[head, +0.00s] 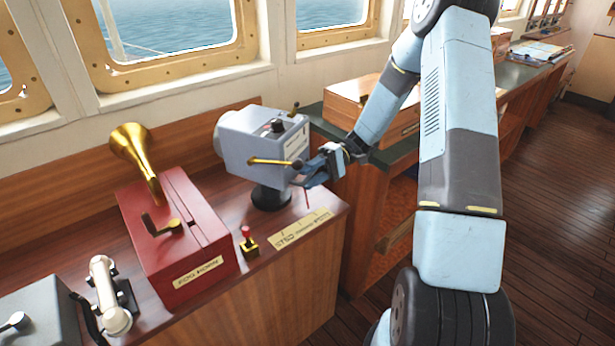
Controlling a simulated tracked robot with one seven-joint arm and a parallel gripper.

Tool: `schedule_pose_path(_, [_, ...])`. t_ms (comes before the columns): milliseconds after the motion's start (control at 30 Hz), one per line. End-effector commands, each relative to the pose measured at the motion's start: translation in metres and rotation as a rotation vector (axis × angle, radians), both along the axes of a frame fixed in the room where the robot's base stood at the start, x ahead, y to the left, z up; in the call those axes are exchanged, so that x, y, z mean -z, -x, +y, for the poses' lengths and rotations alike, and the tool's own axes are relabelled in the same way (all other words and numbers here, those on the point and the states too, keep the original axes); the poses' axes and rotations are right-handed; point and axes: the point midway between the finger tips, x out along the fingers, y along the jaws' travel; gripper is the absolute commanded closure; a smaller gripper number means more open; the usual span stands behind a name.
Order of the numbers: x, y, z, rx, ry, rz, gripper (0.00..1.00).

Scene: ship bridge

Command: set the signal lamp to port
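The signal lamp (262,143) is a grey box on a short black pedestal (270,197) on the wooden console, under the window. A brass handle (268,161) runs along its near side, with a dark tip at the right end. A thin red pointer (307,198) shows below its right side, over the right part of a cream scale plate (300,230) with small lettering that is hard to read. My gripper (309,173) is beside the handle's right end. Its fingers overlap the lamp's right edge, and I cannot tell whether they grip the handle.
A red fog horn box (190,262) with a brass horn (136,155) and crank stands left of the lamp. A small red-topped lever (247,240) sits between them. A white handset (107,293) is at the lower left. A wooden chest (355,98) stands behind my forearm.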

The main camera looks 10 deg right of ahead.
Motion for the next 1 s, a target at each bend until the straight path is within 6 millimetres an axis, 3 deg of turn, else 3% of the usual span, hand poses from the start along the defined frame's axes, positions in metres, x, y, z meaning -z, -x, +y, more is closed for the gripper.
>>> schedule_pose_path(167, [-0.005,0.000,0.000,0.000,-0.001,-0.002,0.62])
schedule_pose_path(367, [-0.029,0.002,0.000,0.000,0.001,-0.002,0.62])
schedule_pose_path(567, [-0.056,0.023,-0.003,-0.002,-0.002,-0.001,0.25])
schedule_pose_path(600, [-0.061,0.027,-0.003,-0.004,-0.003,0.000,0.24])
schedule_pose_path(633, [-0.065,0.030,-0.004,-0.003,-0.003,-0.002,0.40])
schedule_pose_path(667, [-0.068,0.033,-0.004,-0.003,-0.003,-0.002,0.62])
schedule_pose_path(867, [-0.091,0.053,-0.008,-0.002,-0.001,-0.001,0.62])
schedule_pose_path(1000, [-0.101,0.076,-0.012,0.000,0.001,0.000,0.62])
